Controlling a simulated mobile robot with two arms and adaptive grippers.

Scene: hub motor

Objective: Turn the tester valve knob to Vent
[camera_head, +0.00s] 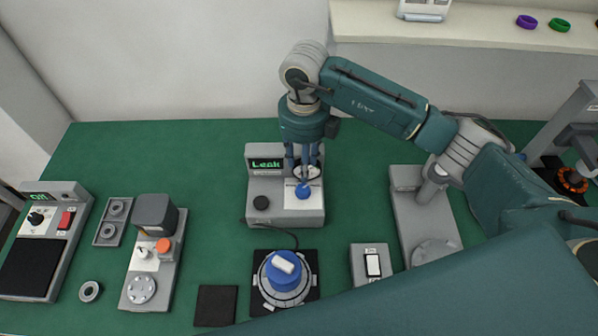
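The tester (285,215) is a grey box at the middle of the green table. It has a green-lit "Leak" display (266,163), a round gauge (307,172) partly covered by my fingers, and a black knob (261,202) at lower left. A blue knob (303,191) sits on its white plate; the plate's markings are too small to read. My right gripper (304,176) points down over the tester, its fingers in front of the gauge and just behind the blue knob. Contact with the knob and finger opening cannot be made out. My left gripper is not in view.
A hub with a blue top (284,271) stands in front of the tester, with a dark cable between them. Grey fixtures stand left (153,260) and right (424,225). A small switch box (371,264) is at front right. My arm covers the lower right.

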